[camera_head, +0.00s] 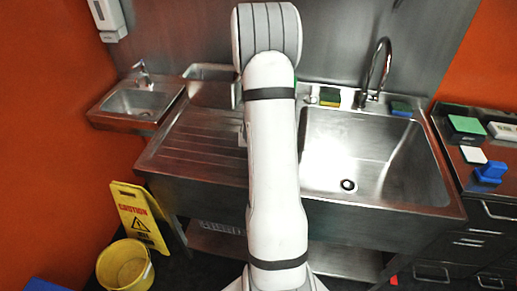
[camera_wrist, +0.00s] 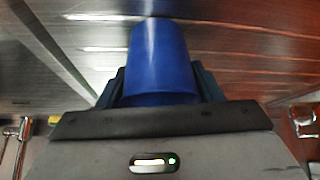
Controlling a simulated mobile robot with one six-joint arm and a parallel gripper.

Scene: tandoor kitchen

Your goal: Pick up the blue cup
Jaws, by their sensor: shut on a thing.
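The blue cup (camera_wrist: 160,60) is in the middle of the wrist view, between the two dark fingers of my gripper (camera_wrist: 160,84). The gripper is shut on the cup, with a finger on each side. A blurred metal surface lies beyond the cup. I cannot tell whether the cup touches it. In the head view my white arm reaches up over the sink unit, and the gripper and cup are hidden behind it.
A steel sink basin (camera_head: 377,160) with a tall tap (camera_head: 375,72) is right of my arm, and a ribbed drainboard (camera_head: 200,145) is left. Sponges (camera_head: 329,96) stand on the back ledge. A side counter (camera_head: 455,122) holds several blocks. A yellow bucket (camera_head: 125,266) and caution sign (camera_head: 140,215) stand on the floor.

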